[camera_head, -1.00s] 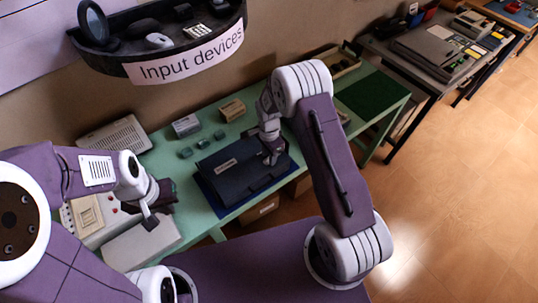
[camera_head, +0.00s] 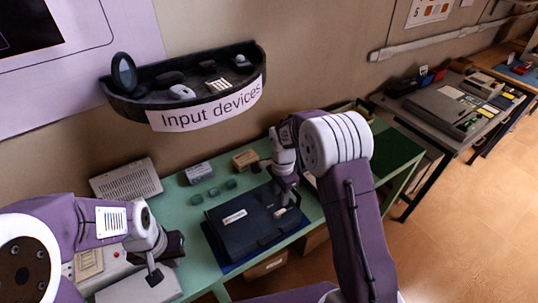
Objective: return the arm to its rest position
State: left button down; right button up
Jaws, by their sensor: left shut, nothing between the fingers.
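My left gripper (camera_head: 172,250) is shut and empty at the lower left, above the white and grey devices on the left part of the green table (camera_head: 196,222). My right arm comes in from the lower right and bends at a large white and purple elbow. My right gripper (camera_head: 290,198) points down at the right end of a dark case (camera_head: 245,228). Its fingers are small and partly hidden, so I cannot tell whether they are open or touch the case.
The dark case lies on a blue mat (camera_head: 240,266). Small boxes (camera_head: 198,173) and several teal blocks (camera_head: 214,192) stand behind it. A shelf labelled "Input devices" (camera_head: 205,107) juts from the wall above. A grey table (camera_head: 424,130) with devices stands right; the floor (camera_head: 455,235) is open.

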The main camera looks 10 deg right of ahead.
jog(key=s+d+r+t, duration=0.1)
jog(key=s+d+r, duration=0.1)
jog(key=s+r, duration=0.4)
jog(key=s+d+f+n, duration=0.1)
jog(key=s+f+n, duration=0.1)
jog(key=s+n, duration=0.9)
jog(key=n, duration=0.3)
jog(key=shift+s+f, duration=0.2)
jog(key=shift+f, duration=0.1)
